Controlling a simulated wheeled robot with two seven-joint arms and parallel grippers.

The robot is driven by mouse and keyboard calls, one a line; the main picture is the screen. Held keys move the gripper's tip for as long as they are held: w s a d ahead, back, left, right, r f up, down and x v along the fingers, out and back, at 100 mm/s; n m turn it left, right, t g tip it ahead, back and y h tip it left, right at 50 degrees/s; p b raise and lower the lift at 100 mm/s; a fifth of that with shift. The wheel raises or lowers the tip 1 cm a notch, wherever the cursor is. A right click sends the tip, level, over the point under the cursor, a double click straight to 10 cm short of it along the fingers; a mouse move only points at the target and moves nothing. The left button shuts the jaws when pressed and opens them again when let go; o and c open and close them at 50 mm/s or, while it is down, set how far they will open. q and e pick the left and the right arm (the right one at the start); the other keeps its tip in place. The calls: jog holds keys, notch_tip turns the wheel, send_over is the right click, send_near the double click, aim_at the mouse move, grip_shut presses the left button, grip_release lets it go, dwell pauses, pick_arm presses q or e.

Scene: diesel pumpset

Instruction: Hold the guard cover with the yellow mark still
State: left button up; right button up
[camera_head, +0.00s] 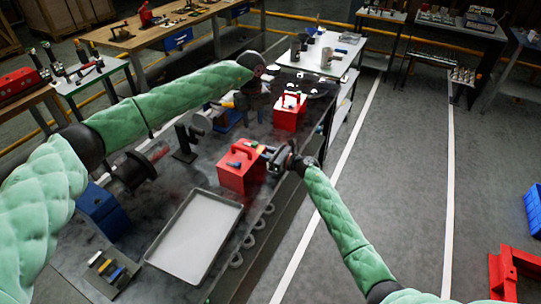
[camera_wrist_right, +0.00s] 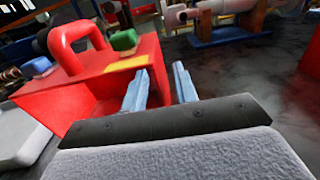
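A red guard cover (camera_head: 236,178) with a loop handle stands on the dark bench. In the right wrist view the same red cover (camera_wrist_right: 100,70) shows a yellow mark (camera_wrist_right: 127,63) on top, beside a green and a blue piece. My right gripper (camera_head: 271,155) is at the cover's right side. In its wrist view the fingers (camera_wrist_right: 160,88) are apart, with the cover's edge showing between them; contact is unclear. A second red cover (camera_head: 288,117) with a handle stands farther back. My left gripper (camera_head: 258,98) is beside it, dark and small; its fingers are not clear.
A pale tray (camera_head: 193,238) lies in front of the near cover. A blue block (camera_head: 102,210) and dark machine parts (camera_head: 133,172) stand to the left. Rings (camera_head: 249,241) line the bench's right edge. The floor aisle to the right is open.

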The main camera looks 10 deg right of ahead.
jog(key=shift+x, duration=0.9)
grip_shut()
jog(key=shift+d, duration=0.1)
dwell(0.7)
jog(key=shift+c, duration=1.2)
grip_release()
jog(key=shift+c, duration=0.2)
grip_shut()
